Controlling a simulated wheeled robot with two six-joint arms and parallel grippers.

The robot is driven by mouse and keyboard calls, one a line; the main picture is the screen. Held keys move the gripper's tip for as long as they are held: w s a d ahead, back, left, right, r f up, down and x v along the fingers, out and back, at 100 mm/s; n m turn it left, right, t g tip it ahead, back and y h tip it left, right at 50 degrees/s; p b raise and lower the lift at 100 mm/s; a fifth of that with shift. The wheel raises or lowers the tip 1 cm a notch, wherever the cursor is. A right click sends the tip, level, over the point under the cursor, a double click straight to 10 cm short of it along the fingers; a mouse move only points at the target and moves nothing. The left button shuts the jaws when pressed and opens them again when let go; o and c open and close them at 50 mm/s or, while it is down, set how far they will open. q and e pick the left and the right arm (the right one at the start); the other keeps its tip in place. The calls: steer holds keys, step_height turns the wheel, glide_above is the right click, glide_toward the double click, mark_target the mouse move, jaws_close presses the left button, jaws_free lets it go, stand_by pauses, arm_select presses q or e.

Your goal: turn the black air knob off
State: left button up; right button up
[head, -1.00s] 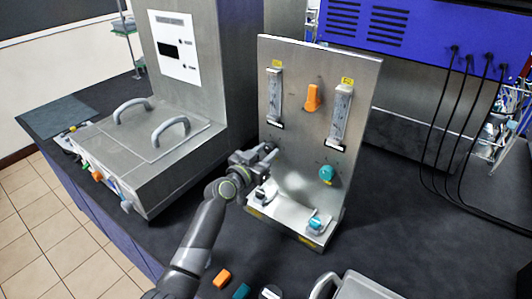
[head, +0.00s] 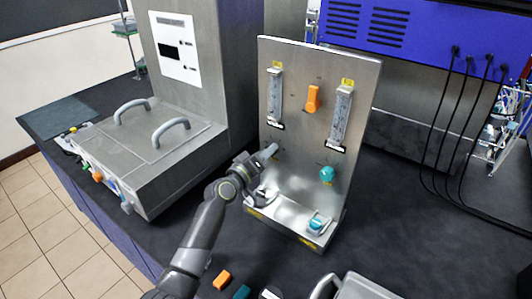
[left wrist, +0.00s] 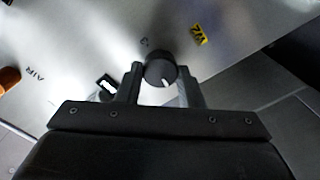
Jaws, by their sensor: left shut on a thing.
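The black air knob (left wrist: 161,72) shows in the left wrist view as a dark round knob with a pale pointer mark, on the metal panel. My left gripper (left wrist: 161,80) has one finger on each side of it and is shut on it. In the head view my left gripper (head: 268,157) is at the lower left of the upright panel (head: 300,130), and it hides the knob there. My right gripper is not in view.
The panel also carries an orange knob (head: 312,98), a teal knob (head: 327,174) and two flow tubes. Below are a teal-topped part (head: 317,224) and a metal base. A steel box with handles (head: 150,140) stands to the left. Loose orange (head: 222,279) and teal pieces lie in front.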

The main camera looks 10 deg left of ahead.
arm_select(q)
steer(key=shift+n, duration=0.7)
steer(key=o, duration=1)
steer(key=b+v, duration=0.2)
steer(key=v, duration=1.5)
steer(key=shift+s, duration=0.25)
steer(key=shift+a+f, duration=0.15)
